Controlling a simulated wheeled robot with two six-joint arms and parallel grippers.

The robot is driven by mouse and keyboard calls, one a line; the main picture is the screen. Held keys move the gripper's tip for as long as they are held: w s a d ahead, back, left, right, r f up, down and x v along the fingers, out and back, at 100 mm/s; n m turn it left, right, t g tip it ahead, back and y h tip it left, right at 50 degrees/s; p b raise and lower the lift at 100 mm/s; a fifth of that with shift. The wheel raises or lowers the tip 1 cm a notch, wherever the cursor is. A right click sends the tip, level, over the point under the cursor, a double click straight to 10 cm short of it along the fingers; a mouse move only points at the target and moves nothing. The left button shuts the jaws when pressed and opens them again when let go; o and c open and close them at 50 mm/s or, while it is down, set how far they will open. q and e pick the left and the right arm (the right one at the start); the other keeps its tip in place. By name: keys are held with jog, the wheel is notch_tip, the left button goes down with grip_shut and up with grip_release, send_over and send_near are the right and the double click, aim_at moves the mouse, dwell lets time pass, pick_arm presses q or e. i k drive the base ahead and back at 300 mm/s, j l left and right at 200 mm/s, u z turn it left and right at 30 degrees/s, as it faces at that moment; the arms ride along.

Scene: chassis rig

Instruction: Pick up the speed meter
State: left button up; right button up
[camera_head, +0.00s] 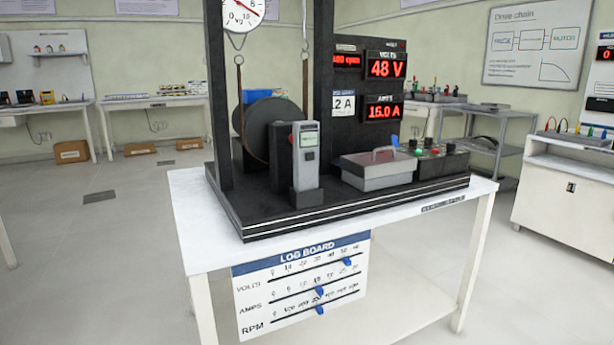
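A grey handheld meter with a small greenish screen, which looks like the speed meter (306,160), stands upright in a dark holder at the front of the black rig base (262,226). Its screen faces me. A dark wheel (262,112) with a belt around it is behind it to the left. Neither of my grippers is in view.
The rig stands on a white table (190,215) with a log board (300,285) on its front. A grey lidded tray (378,170) and a control box (432,155) are right of the meter. A dark post (218,90) rises at left.

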aim_at(306, 133)
jog(key=i+l, duration=0.3)
jog(key=l, duration=0.2)
jog(key=i+l, duration=0.35)
jog(key=l+z, duration=0.05)
jog(key=l, duration=0.1)
